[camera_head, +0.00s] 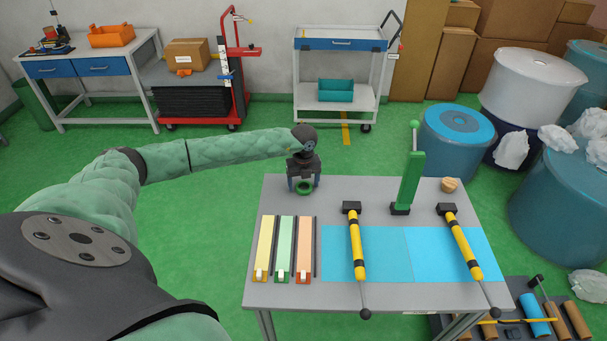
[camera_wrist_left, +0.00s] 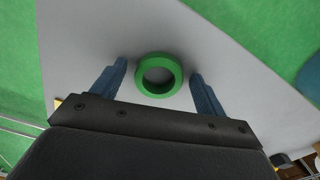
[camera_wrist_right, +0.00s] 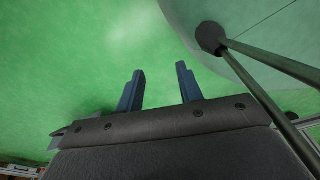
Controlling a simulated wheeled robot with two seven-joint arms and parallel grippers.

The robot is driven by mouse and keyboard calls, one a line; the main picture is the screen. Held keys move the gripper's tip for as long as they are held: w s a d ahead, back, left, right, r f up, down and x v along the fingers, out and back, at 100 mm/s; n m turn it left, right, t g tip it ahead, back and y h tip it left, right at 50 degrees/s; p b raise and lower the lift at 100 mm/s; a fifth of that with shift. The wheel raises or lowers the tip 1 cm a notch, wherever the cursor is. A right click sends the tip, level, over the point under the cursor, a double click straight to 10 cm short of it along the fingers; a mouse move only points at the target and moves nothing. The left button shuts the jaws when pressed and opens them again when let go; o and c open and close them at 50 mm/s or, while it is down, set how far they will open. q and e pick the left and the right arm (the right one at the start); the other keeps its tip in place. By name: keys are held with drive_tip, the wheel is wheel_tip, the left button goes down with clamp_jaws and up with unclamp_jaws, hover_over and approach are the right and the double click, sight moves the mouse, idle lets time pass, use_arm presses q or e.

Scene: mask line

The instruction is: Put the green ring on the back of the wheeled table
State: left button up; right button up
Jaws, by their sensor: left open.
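The green ring (camera_head: 304,192) lies flat at the far left corner of the grey table (camera_head: 335,190). My left gripper (camera_head: 304,184) is over that corner with its fingers pointing down. In the left wrist view the ring (camera_wrist_left: 158,93) shows between the two blue fingertips (camera_wrist_left: 159,68), with a gap on each side. The left gripper is open and holds nothing. My right gripper (camera_wrist_right: 160,68) shows only in its wrist view, open and empty above the green floor. A wheeled table (camera_head: 340,45) with a blue drawer stands by the back wall; casters show under its legs.
The grey table carries yellow, green and orange strips (camera_head: 284,245), two yellow-handled tools (camera_head: 356,245) and an upright green lever (camera_head: 411,180). A teal bin (camera_head: 342,90) sits on the wheeled table's lower shelf. Green floor (camera_head: 240,210) is clear at left.

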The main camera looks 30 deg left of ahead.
use_arm(q)
drive_tip(key=shift+r, duration=0.2)
drive_tip(key=shift+r+b, duration=0.3)
drive_tip(key=shift+b, duration=0.2)
wheel_tip(320, 180, up, 5)
drive_tip(key=b, duration=0.3)
wheel_tip(320, 180, up, 6)
drive_tip(key=b, duration=0.2)
use_arm(e)
drive_tip(key=w+a+r, duration=0.3)
drive_tip(key=w+r, duration=0.2)
drive_tip(key=w, duration=0.5)
drive_tip(key=shift+w+a+r, duration=0.3)
drive_tip(key=shift+w+a, duration=0.05)
use_arm(q)
drive_tip(key=shift+r, duration=0.1)
